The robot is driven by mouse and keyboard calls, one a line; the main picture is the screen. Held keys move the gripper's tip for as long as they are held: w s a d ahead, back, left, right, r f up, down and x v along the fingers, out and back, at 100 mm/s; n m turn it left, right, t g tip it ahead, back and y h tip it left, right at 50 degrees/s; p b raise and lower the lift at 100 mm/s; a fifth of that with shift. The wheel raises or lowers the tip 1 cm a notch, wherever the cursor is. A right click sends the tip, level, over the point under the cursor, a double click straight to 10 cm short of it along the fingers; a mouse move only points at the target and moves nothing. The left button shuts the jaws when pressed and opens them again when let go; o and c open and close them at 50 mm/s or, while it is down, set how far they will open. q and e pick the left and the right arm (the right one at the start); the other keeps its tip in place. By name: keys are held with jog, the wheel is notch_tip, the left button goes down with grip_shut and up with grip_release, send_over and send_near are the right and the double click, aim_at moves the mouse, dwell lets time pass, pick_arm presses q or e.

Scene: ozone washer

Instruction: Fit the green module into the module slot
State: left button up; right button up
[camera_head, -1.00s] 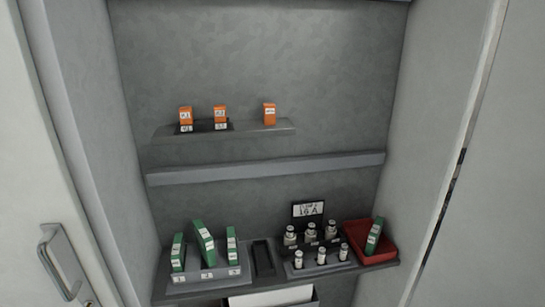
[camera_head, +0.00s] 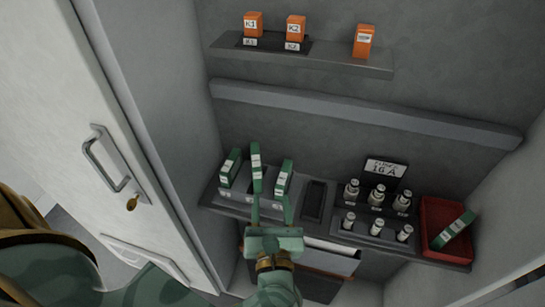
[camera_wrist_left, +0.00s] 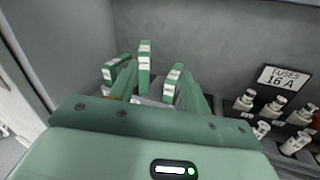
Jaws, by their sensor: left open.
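Three green modules stand in a grey rack (camera_head: 236,197) on the lower shelf: left (camera_head: 231,167), middle (camera_head: 256,162) and right (camera_head: 284,177). The middle one sits higher than its neighbours; its lower end is hidden, so I cannot tell how it sits in its slot. A fourth green module (camera_head: 455,228) lies tilted in a red tray (camera_head: 428,217). My left gripper (camera_head: 272,207) is open in front of the rack, below the middle module. In the left wrist view its fingers (camera_wrist_left: 160,88) point at the modules, and the middle module (camera_wrist_left: 144,68) shows between them. My right gripper is not in view.
A dark, empty holder (camera_head: 314,201) is right of the rack. A fuse stand (camera_head: 362,229) with several fuses and a sign (camera_head: 385,168) is further right. Orange relays (camera_head: 295,27) stand on the upper shelf (camera_head: 340,65). The cabinet door (camera_head: 125,130) is at left.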

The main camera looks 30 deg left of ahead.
pick_arm(q)
jog(key=s+a+f+n+g, duration=0.1)
jog(key=n, duration=0.1)
jog(key=p, duration=0.1)
send_near(255, 155)
jog(key=shift+y, duration=0.3)
jog(key=x, duration=0.4)
jog(key=shift+w+d+f, duration=0.15)
jog(key=shift+d+f, duration=0.05)
jog(key=shift+f, duration=0.1)
jog(key=shift+w+a, duration=0.15)
jog(key=shift+w, duration=0.05)
jog(key=shift+w+a+n, duration=0.15)
jog(key=shift+w+n, duration=0.05)
jog(key=shift+n, duration=0.1)
jog(key=x, duration=0.5)
jog(key=shift+p, duration=0.35)
grip_shut()
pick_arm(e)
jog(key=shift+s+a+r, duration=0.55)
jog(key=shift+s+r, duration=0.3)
